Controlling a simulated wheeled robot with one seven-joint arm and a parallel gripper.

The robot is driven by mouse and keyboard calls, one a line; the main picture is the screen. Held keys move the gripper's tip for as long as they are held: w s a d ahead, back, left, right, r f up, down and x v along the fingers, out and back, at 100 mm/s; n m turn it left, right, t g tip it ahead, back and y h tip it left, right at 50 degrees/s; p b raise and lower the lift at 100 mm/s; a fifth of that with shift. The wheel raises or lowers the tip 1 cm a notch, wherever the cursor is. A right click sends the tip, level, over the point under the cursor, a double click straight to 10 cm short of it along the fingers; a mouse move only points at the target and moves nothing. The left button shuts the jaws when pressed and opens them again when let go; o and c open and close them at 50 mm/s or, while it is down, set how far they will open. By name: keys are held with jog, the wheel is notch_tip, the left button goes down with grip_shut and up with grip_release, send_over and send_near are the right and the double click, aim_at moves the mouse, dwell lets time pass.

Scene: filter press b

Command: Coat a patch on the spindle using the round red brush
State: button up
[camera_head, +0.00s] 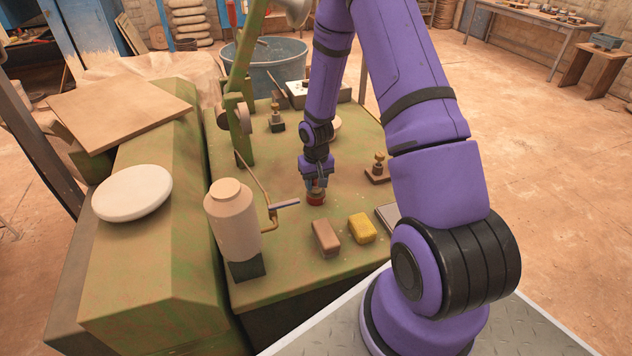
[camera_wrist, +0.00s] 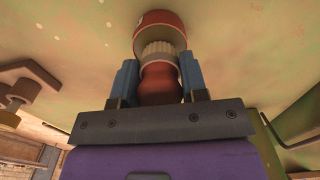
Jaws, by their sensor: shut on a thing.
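My gripper (camera_head: 316,184) points down over the green bench top and is shut on the round red brush (camera_wrist: 160,80). Its blue fingers (camera_wrist: 158,82) stand on both sides of the brush's reddish handle. Beyond the handle are a pale ribbed band and a wider round red part, which also shows low at the bench top in the head view (camera_head: 316,198). I cannot tell whether that red part touches the bench. Two small brass upright pieces stand on the bench, one on a brown base (camera_head: 378,168) and one on a dark block (camera_head: 277,120). I cannot tell which thing is the spindle.
A brown block (camera_head: 326,238) and a yellow sponge-like block (camera_head: 362,228) lie nearer than my gripper. A beige cylinder (camera_head: 232,218) and a bent crank (camera_head: 270,205) stand left. A green upright (camera_head: 238,110) rises behind. A grey tub (camera_head: 265,68) stands beyond the bench.

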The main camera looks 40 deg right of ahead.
jog(key=shift+f, duration=0.55)
dwell(1.4)
jog(key=shift+r, duration=3.55)
jog(key=shift+a, duration=0.1)
jog(key=w+a+f+n, duration=0.1)
jog(key=w+a, duration=0.1)
jog(key=a, duration=0.4)
jog(key=w+a+f+n, duration=0.1)
jog(key=w+a+n, duration=0.1)
jog(key=a, duration=0.4)
jog(key=shift+w+a, duration=0.35)
jog(key=shift+w, duration=0.5)
